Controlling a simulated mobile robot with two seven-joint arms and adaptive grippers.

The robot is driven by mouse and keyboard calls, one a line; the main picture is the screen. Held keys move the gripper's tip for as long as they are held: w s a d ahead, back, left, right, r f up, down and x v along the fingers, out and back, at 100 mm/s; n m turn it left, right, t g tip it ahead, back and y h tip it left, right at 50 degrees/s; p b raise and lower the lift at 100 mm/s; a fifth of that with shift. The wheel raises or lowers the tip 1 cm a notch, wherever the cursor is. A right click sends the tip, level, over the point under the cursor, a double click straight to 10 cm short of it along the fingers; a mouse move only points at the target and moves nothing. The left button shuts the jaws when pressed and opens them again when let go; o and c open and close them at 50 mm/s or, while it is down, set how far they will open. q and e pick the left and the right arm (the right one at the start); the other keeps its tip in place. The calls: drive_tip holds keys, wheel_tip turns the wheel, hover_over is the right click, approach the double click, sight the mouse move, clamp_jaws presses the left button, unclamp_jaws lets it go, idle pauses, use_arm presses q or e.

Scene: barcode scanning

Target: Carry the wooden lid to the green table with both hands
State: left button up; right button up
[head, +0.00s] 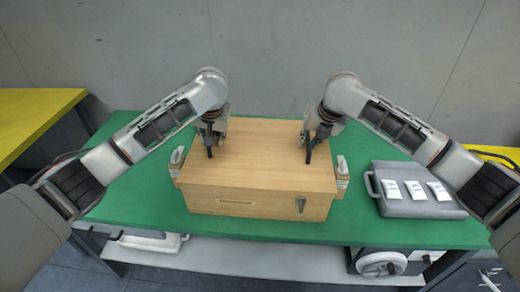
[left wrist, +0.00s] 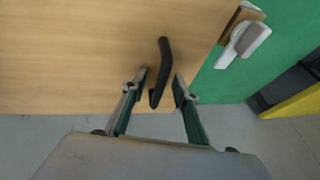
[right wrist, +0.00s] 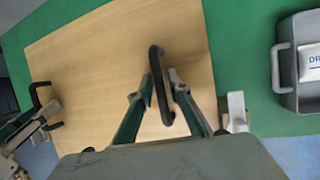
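The wooden lid (head: 258,150) lies on top of a wooden box (head: 235,200) on the green table (head: 130,200). The lid has two black bar handles. The left handle (left wrist: 163,70) shows in the left wrist view between the spread fingers of my left gripper (left wrist: 160,90). The right handle (right wrist: 158,85) shows in the right wrist view between the parted fingers of my right gripper (right wrist: 158,85). Both grippers are open, over the left and right sides of the lid. Whether any finger touches a handle I cannot tell.
Latches stand at the box's left side (head: 176,160) and right side (head: 342,172). A grey case (head: 415,205) with white labelled packets lies right of the box. A yellow table (head: 30,115) stands at the left. Green tabletop is free left of the box.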

use_arm(q)
drive_tip(key=shift+c, duration=0.5)
use_arm(e)
drive_tip(key=shift+c, duration=0.4)
use_arm(q)
clamp_jaws()
use_arm(e)
clamp_jaws()
use_arm(q)
drive_tip(key=shift+r, duration=0.15)
use_arm(e)
drive_tip(key=shift+r, duration=0.15)
